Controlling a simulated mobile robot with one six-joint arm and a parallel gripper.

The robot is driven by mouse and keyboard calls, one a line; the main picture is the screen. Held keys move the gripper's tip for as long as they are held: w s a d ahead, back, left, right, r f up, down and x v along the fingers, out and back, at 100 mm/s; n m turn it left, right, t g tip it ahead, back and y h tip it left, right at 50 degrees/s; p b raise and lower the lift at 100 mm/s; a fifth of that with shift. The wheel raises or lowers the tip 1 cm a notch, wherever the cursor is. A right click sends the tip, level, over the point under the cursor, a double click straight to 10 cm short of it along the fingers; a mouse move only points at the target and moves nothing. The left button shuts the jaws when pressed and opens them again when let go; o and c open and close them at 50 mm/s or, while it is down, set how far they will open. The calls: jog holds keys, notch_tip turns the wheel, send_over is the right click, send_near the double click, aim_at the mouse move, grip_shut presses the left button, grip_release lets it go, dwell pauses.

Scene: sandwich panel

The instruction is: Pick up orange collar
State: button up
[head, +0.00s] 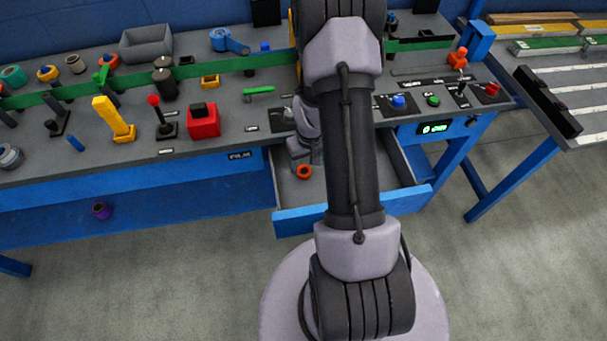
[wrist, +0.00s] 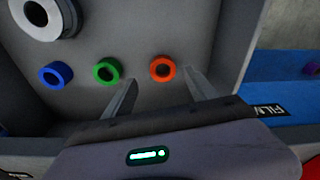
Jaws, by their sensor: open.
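The orange collar (head: 304,171) is a small ring lying in the open drawer (head: 350,209) of the blue workbench. It also shows in the wrist view (wrist: 153,69), just beyond and between the tips of my gripper (wrist: 160,77). My gripper is open, with its two fingers apart and nothing between them. I cannot tell the remaining gap to the collar. In the head view my arm hides most of the drawer, and my gripper is only partly seen above the collar.
In the wrist view a green ring (wrist: 97,71), a blue ring (wrist: 42,75) and a large grey-white ring (wrist: 42,12) lie in the drawer left of the orange collar. Drawer walls stand close around. The bench top (head: 225,110) holds many parts and controls.

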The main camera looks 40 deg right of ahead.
aim_at(304, 174)
jog(key=f, duration=0.1)
jog(key=f+b, duration=0.1)
jog(key=f, duration=0.1)
jog(key=f+b, duration=0.1)
jog(key=shift+w+a+f, duration=0.15)
jog(key=shift+w+f, duration=0.1)
jog(key=shift+w, duration=0.1)
jog(key=shift+r, duration=0.15)
jog(key=shift+c, duration=0.5)
grip_shut()
notch_tip(304, 174, up, 10)
jog(key=p, duration=0.5)
